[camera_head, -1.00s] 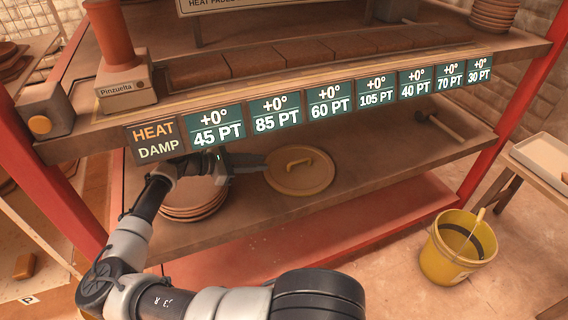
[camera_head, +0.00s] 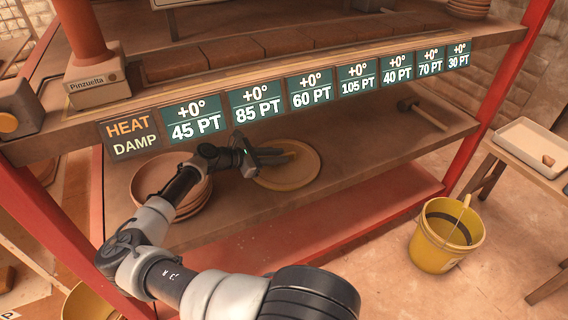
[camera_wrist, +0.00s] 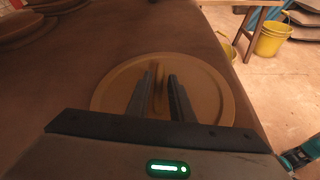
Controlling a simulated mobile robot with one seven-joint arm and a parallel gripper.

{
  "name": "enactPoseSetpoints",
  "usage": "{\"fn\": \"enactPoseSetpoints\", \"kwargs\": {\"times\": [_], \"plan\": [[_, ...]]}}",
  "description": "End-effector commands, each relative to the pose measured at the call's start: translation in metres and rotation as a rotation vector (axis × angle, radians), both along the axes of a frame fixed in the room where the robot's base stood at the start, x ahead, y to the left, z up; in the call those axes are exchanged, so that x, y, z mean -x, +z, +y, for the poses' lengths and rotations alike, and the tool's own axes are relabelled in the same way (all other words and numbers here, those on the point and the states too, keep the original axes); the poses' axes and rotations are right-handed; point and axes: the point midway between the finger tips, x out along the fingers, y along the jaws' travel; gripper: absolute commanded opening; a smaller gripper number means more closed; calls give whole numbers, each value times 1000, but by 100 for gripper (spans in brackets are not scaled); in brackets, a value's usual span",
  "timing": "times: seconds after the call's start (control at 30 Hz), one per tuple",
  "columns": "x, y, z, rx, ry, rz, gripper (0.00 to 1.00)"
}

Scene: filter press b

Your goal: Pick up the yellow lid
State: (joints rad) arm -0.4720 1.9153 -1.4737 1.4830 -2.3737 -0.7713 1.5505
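The yellow lid (camera_head: 305,175) is a round, flat tan-yellow disc with a bar handle, lying on the lower shelf (camera_head: 370,165). It also shows in the wrist view (camera_wrist: 215,98). My gripper (camera_head: 277,156) reaches in low over the lid from the left, under the row of signs. In the wrist view, my gripper (camera_wrist: 162,76) has its two fingers apart, with the lid's handle (camera_wrist: 158,92) showing in the gap between them. The fingers hide part of the lid, and I cannot tell whether they touch it.
Stacked round dishes (camera_head: 175,178) stand left of the lid, close to my arm. A hammer (camera_head: 422,113) lies farther right on the shelf. The sign row (camera_head: 290,95) and upper shelf overhang. A yellow bucket (camera_head: 440,250) stands on the floor, right.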

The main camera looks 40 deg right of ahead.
Motion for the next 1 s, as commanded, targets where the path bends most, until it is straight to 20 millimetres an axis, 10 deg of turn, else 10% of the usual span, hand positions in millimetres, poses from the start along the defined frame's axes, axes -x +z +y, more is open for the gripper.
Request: {"fn": "enactPoseSetpoints", "kwargs": {"times": [1.0], "plan": [[5, -1, -27, 2, 0, -3, 0]]}}
